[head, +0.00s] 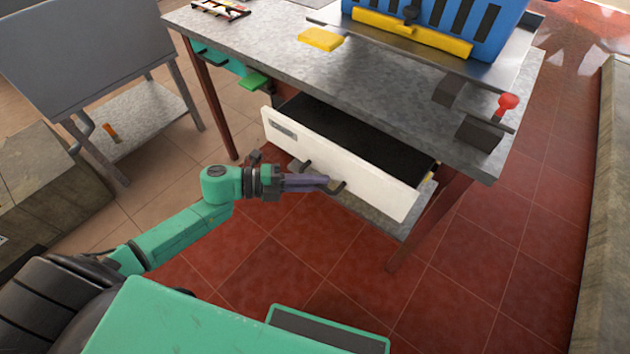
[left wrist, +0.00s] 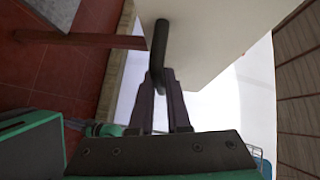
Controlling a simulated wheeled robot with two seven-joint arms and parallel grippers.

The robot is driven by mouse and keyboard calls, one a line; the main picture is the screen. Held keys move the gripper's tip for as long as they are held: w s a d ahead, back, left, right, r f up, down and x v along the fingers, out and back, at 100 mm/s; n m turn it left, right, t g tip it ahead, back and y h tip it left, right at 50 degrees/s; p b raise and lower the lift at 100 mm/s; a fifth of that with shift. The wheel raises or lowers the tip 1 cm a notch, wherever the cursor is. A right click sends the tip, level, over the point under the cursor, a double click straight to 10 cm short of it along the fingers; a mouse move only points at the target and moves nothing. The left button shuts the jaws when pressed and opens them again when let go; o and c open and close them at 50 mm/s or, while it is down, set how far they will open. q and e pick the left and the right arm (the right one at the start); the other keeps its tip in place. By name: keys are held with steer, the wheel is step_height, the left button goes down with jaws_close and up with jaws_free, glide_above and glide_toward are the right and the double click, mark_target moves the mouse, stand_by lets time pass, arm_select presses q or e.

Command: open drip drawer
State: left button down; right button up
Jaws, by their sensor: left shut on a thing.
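The drip drawer (head: 372,174) is under the grey worktop, with a white front and a dark inside. It stands pulled out, and its inside shows from above. A dark bar handle (head: 300,166) is on its front. My left gripper (head: 326,184) is shut on the handle near its right end. In the left wrist view the handle (left wrist: 161,42) runs up from between the fingertips (left wrist: 162,82), beside the pale drawer front (left wrist: 215,35). My right gripper is in neither view.
The worktop (head: 290,62) carries a blue crate (head: 440,25), a yellow block (head: 320,39) and a red-knobbed lever (head: 508,103). Table legs (head: 207,98) flank the drawer. A grey stand (head: 90,60) is at left. Red floor (head: 300,265) before the drawer is clear.

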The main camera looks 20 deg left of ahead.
arm_select(q)
steer(key=c, duration=1)
jaws_free()
steer(key=shift+o, duration=0.6)
steer(key=shift+w, duration=0.1)
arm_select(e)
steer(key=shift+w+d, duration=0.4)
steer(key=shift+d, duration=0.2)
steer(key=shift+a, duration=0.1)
arm_select(q)
steer(key=shift+a, duration=0.3)
steer(key=p+v, duration=0.1)
steer(key=v, duration=1.3)
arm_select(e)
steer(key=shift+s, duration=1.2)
